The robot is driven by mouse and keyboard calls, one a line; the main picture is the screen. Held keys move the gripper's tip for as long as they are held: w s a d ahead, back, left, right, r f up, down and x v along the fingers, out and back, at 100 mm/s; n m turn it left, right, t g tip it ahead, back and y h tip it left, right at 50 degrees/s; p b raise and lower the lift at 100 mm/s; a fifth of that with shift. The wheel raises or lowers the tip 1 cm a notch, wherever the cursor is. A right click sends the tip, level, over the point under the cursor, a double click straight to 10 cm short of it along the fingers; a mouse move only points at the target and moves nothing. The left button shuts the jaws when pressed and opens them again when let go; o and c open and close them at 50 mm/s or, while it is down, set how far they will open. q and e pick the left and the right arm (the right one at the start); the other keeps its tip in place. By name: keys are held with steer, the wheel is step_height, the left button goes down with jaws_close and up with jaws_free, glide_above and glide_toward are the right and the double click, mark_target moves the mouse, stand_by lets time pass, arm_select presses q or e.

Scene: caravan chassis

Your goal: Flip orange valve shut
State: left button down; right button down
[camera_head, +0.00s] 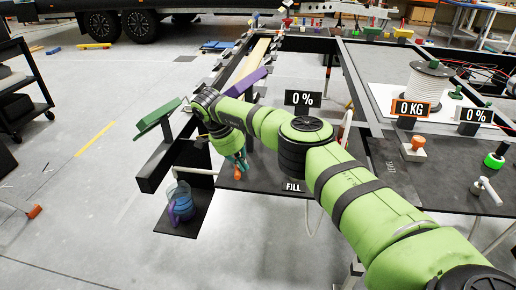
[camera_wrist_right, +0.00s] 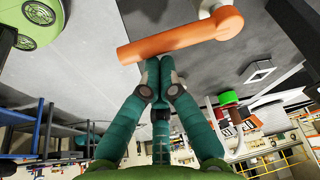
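The orange valve handle (camera_wrist_right: 180,36) fills the top of the right wrist view as a long bar, with its pivot end on a white pipe fitting (camera_wrist_right: 208,8). In the head view a small part of the orange valve (camera_head: 238,173) shows just below my right gripper. My right gripper (camera_head: 238,160) has teal fingers. In the wrist view the fingers (camera_wrist_right: 160,68) are drawn together, with their tips at the edge of the handle, near its free end. I cannot tell whether they touch it. Nothing shows between the fingers. My left gripper is not in view.
A clear blue-purple pitcher (camera_head: 180,205) stands on a low dark platform (camera_head: 185,228). A FILL label (camera_head: 293,187) and a "0 %" sign (camera_head: 303,98) are near my right arm. A dark frame beam (camera_head: 165,165) lies left of the gripper. Open floor (camera_head: 90,200) is at left.

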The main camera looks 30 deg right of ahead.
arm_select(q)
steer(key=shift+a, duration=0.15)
arm_select(e)
steer(key=shift+w+a, duration=0.15)
steer(key=shift+a, duration=0.15)
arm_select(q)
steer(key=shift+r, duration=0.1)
arm_select(e)
steer(key=shift+r, duration=0.1)
